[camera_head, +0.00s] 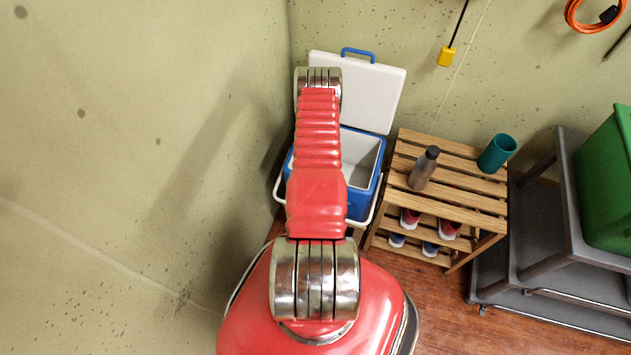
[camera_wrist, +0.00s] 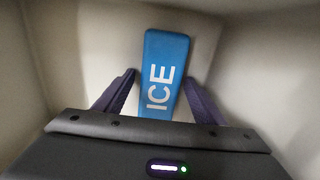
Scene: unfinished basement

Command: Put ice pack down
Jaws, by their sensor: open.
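The ice pack (camera_wrist: 163,72) is a blue block with white letters reading ICE. In the wrist view it is inside the pale interior of the cooler (camera_wrist: 75,35), between the two dark fingers of my gripper (camera_wrist: 158,85). The fingers are spread, with a gap visible on each side of the pack. In the head view the blue and white cooler (camera_head: 368,165) stands open in the corner, its white lid (camera_head: 375,92) raised against the wall. My red arm reaches over the cooler and hides part of it. My gripper and the ice pack are hidden in the head view.
A slatted wooden rack (camera_head: 465,211) stands right of the cooler, holding a dark bottle (camera_head: 424,169), a teal cup (camera_head: 497,153) and shoes (camera_head: 449,229) below. A grey cart (camera_head: 560,235) with a green bin (camera_head: 608,185) is at far right. A wall is close on the left.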

